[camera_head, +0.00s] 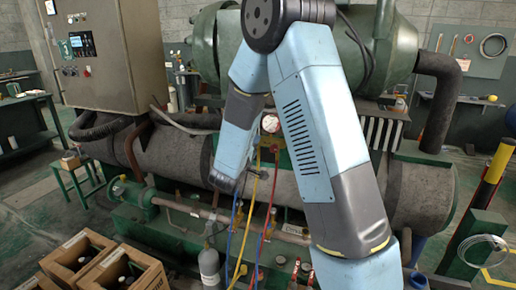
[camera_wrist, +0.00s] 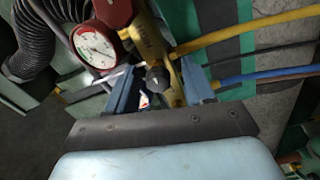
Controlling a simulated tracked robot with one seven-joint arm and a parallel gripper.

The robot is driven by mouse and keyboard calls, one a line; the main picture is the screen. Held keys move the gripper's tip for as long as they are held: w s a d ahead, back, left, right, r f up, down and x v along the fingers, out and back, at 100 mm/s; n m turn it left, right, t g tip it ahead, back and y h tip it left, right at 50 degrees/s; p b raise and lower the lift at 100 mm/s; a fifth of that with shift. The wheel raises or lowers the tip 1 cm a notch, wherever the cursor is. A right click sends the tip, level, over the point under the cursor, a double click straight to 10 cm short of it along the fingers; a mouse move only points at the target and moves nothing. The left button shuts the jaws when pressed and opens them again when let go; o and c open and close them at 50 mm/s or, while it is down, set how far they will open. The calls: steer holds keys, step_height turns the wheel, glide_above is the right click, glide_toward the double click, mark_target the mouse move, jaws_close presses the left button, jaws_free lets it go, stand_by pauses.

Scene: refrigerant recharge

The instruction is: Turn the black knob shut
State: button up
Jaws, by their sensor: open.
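The black knob (camera_wrist: 157,79) sits on a yellow-brass manifold body (camera_wrist: 153,40) in the wrist view. My gripper (camera_wrist: 159,76) is open, with one blue finger on each side of the knob. I cannot tell whether either finger touches it. A round red-rimmed gauge (camera_wrist: 95,45) is attached left of the manifold, and it also shows in the head view (camera_head: 270,123). In the head view my arm covers much of the middle, and I cannot make out the knob or the finger state there.
Yellow (camera_wrist: 250,31) and blue (camera_wrist: 265,76) hoses run right from near the manifold. A ribbed dark hose (camera_wrist: 32,40) lies at left. In the head view, hoses hang before a large tank (camera_head: 410,195), beside a grey cylinder (camera_head: 209,265).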

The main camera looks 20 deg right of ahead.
steer(key=v, duration=1.3)
steer(key=shift+s+a, duration=0.25)
steer(key=shift+s, duration=0.05)
steer(key=shift+f, duration=0.1)
steer(key=x, duration=1.4)
steer(key=shift+a, duration=0.1)
